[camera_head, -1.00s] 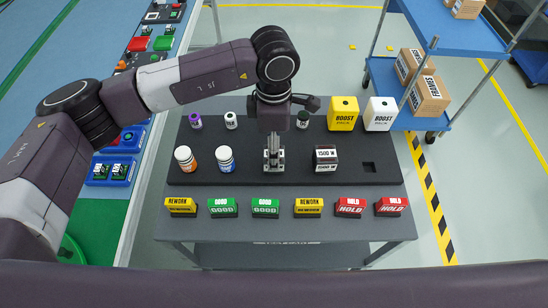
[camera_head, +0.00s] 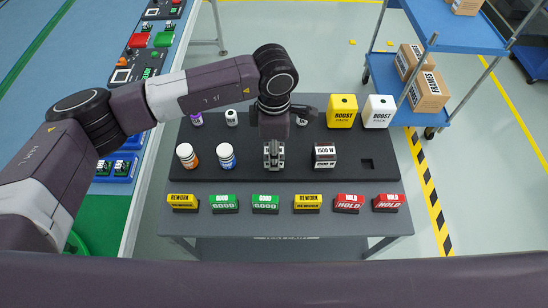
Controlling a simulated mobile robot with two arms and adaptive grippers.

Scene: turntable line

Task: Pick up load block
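My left gripper (camera_head: 273,150) points straight down over the middle of the black board, in the front row. Its fingers are at a small grey-and-white block (camera_head: 273,163), which they and the wrist largely cover. I cannot tell whether they close on it. A black-and-white block marked 1500 W (camera_head: 325,155), which looks like a load block, stands upright just right of the gripper, apart from it. My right gripper is not in view.
The black board (camera_head: 345,174) has an empty square recess (camera_head: 367,165) at its right. Bottles with orange (camera_head: 187,156) and blue (camera_head: 226,157) labels stand left of the gripper. Yellow (camera_head: 342,111) and white (camera_head: 379,112) BOOST packs stand behind right. Coloured label blocks (camera_head: 265,204) line the front.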

